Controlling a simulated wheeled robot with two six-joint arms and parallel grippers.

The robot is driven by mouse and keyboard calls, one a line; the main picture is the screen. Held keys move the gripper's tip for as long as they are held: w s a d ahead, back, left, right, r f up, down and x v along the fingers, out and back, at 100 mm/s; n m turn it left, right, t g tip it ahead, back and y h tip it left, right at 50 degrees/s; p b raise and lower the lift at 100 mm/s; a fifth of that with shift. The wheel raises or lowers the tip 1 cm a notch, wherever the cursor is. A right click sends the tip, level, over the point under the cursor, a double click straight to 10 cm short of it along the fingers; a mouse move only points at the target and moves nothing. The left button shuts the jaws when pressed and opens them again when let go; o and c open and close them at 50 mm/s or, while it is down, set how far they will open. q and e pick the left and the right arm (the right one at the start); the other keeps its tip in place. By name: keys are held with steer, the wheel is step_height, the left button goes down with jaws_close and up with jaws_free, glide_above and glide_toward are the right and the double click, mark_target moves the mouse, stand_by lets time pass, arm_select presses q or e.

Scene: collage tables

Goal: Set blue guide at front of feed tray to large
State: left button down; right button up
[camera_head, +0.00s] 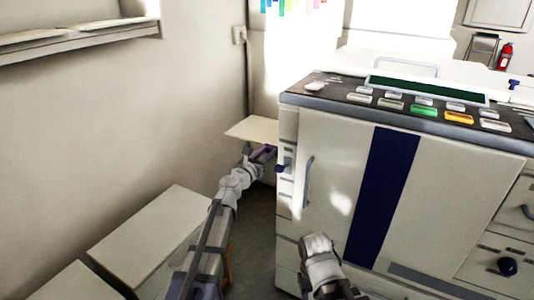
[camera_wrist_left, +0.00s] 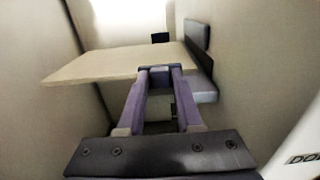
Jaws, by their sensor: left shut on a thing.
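The feed tray (camera_head: 254,129) is a pale flat board on the left side of the large copier. It also shows in the left wrist view (camera_wrist_left: 105,64). My left gripper (camera_head: 265,153) reaches to the tray's near edge. In the left wrist view its two purple fingers (camera_wrist_left: 158,76) are shut on a small dark bluish piece (camera_wrist_left: 157,70) at that edge, which looks like the front blue guide. The fingers hide much of it, and no size marking can be read. A second dark guide (camera_wrist_left: 160,38) stands at the tray's far edge. My right gripper does not show, only part of that arm.
The copier (camera_head: 345,175) with a dark blue stripe and a button panel (camera_head: 420,100) fills the right side. A blue knob (camera_head: 284,168) sticks out of its left edge. White cabinets (camera_head: 150,235) stand at lower left by the wall. A narrow floor gap lies between.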

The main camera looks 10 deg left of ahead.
mark_target(269, 151)
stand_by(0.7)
arm_select(q)
steer(key=shift+x, duration=1.55)
steer(key=shift+s, duration=0.1)
steer(key=c, duration=0.6)
jaws_free()
steer(key=shift+o, duration=0.2)
steer(key=v, duration=0.8)
